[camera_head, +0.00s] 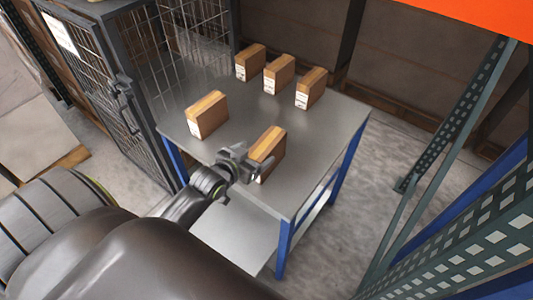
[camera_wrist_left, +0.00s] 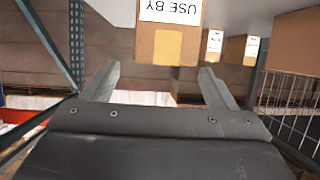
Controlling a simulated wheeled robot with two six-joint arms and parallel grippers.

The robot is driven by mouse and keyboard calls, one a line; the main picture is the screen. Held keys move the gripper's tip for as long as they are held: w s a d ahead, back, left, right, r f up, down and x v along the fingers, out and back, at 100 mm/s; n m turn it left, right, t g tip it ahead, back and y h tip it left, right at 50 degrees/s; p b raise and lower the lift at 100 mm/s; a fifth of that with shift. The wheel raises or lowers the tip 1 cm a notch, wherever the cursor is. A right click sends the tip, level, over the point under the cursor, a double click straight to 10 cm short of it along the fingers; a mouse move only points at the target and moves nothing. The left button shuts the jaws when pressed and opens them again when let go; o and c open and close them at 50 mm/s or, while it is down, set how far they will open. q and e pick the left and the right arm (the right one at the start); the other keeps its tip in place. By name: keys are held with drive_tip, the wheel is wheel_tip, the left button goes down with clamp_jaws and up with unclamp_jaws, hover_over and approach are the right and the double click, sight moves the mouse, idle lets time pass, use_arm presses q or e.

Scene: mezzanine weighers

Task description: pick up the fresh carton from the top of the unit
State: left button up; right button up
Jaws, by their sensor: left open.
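Several brown cartons with a lighter tape band stand on the grey top of the blue-legged unit (camera_head: 222,157). The nearest carton (camera_head: 268,145) is right at my left gripper (camera_head: 247,163). In the left wrist view this carton (camera_wrist_left: 169,45) shows a white label reading "USE BY" upside down; no date is readable. It appears ahead of and between the two open fingers (camera_wrist_left: 160,85), with no contact I can make out. Another carton (camera_head: 206,115) stands to the left, and three stand at the back, including the middle one (camera_head: 279,74). I cannot tell which is fresh. My right gripper is not in view.
A wire mesh cage (camera_head: 115,85) borders the unit on the left. A green perforated rack upright (camera_head: 455,115) stands to the right, with an orange beam (camera_head: 480,15) above. The unit has a lower shelf (camera_head: 235,232). Its top is bare at the right.

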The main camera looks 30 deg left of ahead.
sight(261, 149)
use_arm(q)
drive_tip(key=shift+p+x, duration=0.7)
drive_tip(key=shift+x, duration=2.15)
drive_tip(key=shift+s+a+f, duration=0.15)
drive_tip(key=shift+a+f, duration=0.05)
drive_tip(key=shift+r, duration=0.1)
clamp_jaws()
